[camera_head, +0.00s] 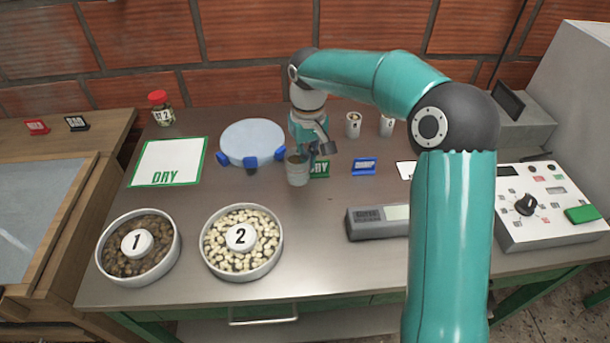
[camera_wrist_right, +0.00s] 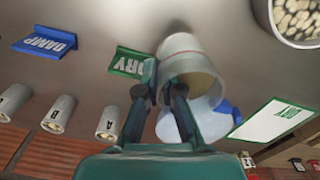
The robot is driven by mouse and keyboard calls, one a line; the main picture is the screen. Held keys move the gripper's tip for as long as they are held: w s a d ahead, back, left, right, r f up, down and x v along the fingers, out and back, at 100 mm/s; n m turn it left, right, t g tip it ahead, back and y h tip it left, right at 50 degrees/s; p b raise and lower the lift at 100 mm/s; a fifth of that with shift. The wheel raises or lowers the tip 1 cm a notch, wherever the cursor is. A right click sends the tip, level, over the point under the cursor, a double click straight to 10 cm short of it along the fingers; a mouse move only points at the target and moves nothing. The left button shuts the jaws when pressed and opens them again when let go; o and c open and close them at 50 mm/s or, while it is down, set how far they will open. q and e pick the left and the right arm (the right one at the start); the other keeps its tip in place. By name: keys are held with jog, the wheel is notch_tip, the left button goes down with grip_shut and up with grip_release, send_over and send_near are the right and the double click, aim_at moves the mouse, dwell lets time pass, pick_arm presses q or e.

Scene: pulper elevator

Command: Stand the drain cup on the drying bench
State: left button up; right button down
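A small pale grey cup (camera_head: 298,174), which I take to be the drain cup, is upright at the middle of the steel table, apparently standing on it. In the right wrist view the same cup (camera_wrist_right: 184,48) shows its open mouth and brownish inside. My right gripper (camera_head: 306,152) is right over the cup's rim. In the wrist view its fingers (camera_wrist_right: 160,90) are apart, one across the cup's mouth and the other beside its wall; contact cannot be told. A wooden bench with a framed pale panel (camera_head: 90,160), perhaps the drying bench, stands at the far left. My left gripper is out of view.
Bowls 1 (camera_head: 160,262) and 2 (camera_head: 265,262) stand in front left. A grey meter (camera_head: 374,224) lies right.

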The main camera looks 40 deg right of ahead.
aim_at(307, 174)
jog(key=shift+f, duration=2.35)
jog(key=c, duration=1.3)
grip_release()
jog(key=shift+f, duration=0.1)
notch_tip(307, 174, up, 11)
jog(key=shift+r+p, duration=0.1)
jog(key=shift+p, duration=0.25)
jog(key=shift+r, duration=0.55)
